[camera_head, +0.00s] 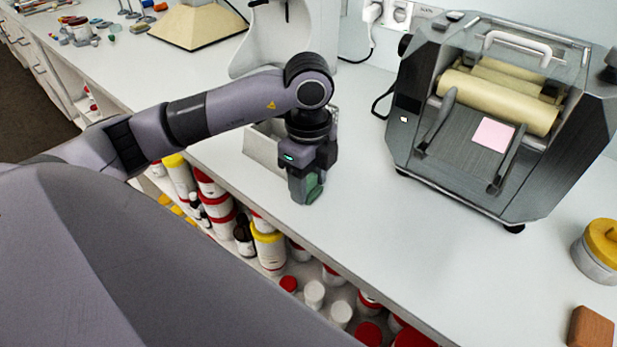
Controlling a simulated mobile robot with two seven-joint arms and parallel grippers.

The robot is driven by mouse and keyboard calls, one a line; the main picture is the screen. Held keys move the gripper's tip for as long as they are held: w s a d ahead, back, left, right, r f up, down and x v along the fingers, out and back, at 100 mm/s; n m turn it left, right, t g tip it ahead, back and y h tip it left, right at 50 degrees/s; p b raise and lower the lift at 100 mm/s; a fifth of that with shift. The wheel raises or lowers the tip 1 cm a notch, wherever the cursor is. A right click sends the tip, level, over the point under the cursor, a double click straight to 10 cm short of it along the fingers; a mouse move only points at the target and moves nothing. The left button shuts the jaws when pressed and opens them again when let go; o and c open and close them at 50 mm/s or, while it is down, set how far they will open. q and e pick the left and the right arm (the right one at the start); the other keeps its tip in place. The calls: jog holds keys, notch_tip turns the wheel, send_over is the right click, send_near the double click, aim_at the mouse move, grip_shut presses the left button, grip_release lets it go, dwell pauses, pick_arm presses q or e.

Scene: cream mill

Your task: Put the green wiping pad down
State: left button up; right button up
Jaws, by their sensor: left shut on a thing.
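My left gripper (306,190) points down over the white counter (395,255), near its front edge. It is shut on the green wiping pad (314,187), which shows between and beside the fingers. Most of the pad is hidden by the fingers. Whether the pad touches the counter I cannot tell. My right gripper is not in view.
A grey box (262,148) stands just behind my left gripper. The roller mill (500,120) stands to the right, with a pink note (493,134) on it. A yellow-lidded jar (600,250) and a brown block (590,327) are at far right. The counter between is clear.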

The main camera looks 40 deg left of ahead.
pick_arm(q)
jog(key=shift+f, duration=0.2)
jog(key=o, duration=0.9)
jog(key=r, duration=0.5)
jog(key=r+b, duration=0.1)
jog(key=r, duration=0.1)
jog(key=shift+w+a+r, duration=0.15)
jog(key=shift+w+a, duration=0.05)
jog(key=shift+a, duration=0.1)
